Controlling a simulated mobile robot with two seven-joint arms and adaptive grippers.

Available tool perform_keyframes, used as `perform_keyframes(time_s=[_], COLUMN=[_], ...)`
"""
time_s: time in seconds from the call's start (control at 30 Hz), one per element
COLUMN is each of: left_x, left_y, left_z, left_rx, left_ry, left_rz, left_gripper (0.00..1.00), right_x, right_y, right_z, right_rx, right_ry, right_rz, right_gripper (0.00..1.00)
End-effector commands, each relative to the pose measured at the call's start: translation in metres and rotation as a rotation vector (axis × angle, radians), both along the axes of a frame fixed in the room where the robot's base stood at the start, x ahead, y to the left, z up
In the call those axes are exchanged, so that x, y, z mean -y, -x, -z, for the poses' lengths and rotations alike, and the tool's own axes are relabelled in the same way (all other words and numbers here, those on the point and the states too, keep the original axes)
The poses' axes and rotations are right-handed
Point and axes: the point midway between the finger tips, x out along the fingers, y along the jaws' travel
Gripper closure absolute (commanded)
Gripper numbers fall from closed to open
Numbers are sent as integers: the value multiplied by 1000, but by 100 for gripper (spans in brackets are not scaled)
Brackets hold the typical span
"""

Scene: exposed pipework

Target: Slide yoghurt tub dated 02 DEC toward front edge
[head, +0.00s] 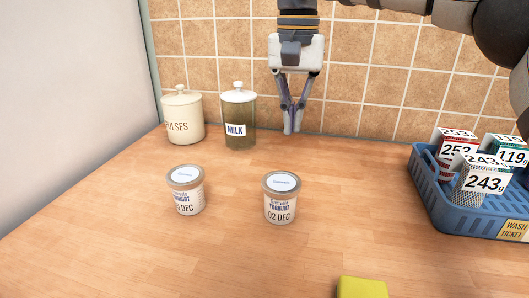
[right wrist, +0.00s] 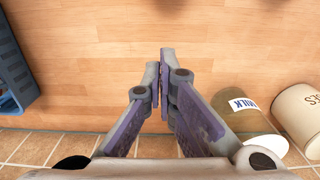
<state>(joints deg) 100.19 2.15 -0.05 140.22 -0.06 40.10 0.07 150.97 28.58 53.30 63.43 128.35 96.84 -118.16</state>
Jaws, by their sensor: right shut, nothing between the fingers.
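The yoghurt tub dated 02 DEC (head: 281,198) stands upright on the wooden worktop (head: 330,220), right of a second yoghurt tub (head: 186,190) whose date reads only partly, ending in DEC. Both tubs have pale lids with labels. My right gripper (head: 292,130) hangs pointing down behind the 02 DEC tub, between it and the tiled wall, clear of both. Its fingers are shut with nothing between them. In the right wrist view the closed fingertips (right wrist: 165,55) are over bare wood. My left gripper does not show.
A MILK jar (head: 238,118) and a PULSES jar (head: 182,116) stand at the back left, against the wall. A blue basket (head: 440,200) with several tagged items is at the right. A yellow-green block (head: 361,288) lies at the front. Wood around the tubs is clear.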

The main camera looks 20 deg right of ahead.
Motion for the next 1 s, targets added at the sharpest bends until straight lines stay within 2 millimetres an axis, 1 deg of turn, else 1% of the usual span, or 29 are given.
perform_keyframes(time_s=[0.07, 0.17, 0.5, 0.57, 0.6, 0.73, 0.87, 1.0], left_x=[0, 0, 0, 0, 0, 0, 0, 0], left_y=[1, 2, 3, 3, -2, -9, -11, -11], left_z=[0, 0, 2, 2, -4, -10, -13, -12], left_rx=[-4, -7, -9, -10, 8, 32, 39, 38], left_ry=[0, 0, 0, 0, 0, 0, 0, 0], left_rz=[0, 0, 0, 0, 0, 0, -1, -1], left_gripper=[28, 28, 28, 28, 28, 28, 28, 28], right_x=[0, 0, 0, 0, -6, -18, -23, -24], right_y=[1, 1, 2, 2, 10, 25, 32, 34], right_z=[3, 17, 92, 103, 95, 93, 96, 98], right_rx=[-1, -4, -4, -4, 6, 9, 6, 3], right_ry=[-2, 0, 1, 0, 1, 1, 1, 0], right_rz=[-2, -4, -2, -2, -5, -4, -3, -2], right_gripper=[100, 100, 100, 100, 100, 100, 100, 100])
